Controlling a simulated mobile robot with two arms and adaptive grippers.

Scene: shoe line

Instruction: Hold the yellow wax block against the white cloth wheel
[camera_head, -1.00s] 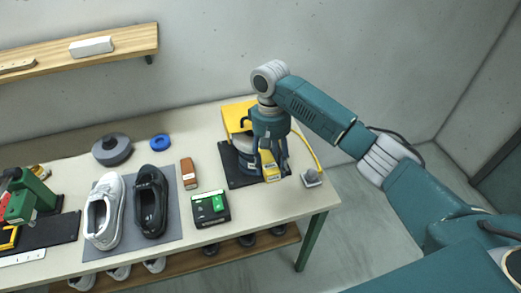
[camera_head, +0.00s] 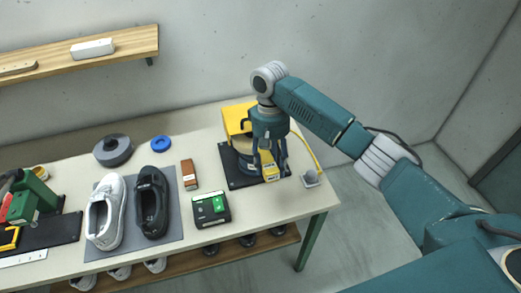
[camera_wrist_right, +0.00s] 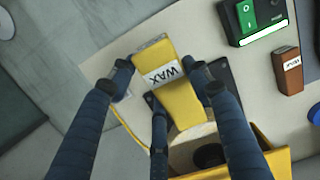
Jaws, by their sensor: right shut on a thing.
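My right gripper (camera_head: 269,160) points down over the yellow machine at the bench's right end and is shut on the yellow wax block (camera_head: 270,173). In the right wrist view the block (camera_wrist_right: 178,97), with its white WAX label, sits between the fingers (camera_wrist_right: 160,74). The pale cloth wheel (camera_wrist_right: 183,156) with a dark hub shows below it in that view. The block's lower end meets or overlaps the wheel's rim; I cannot tell whether they touch. In the head view the gripper hides most of the wheel. My left gripper is out of view.
A switch box (camera_head: 211,210) with a green switch and a brown block (camera_head: 188,174) stand left of the machine. White (camera_head: 105,212) and black (camera_head: 151,203) shoes lie on a grey mat. A green device (camera_head: 27,200) stands far left.

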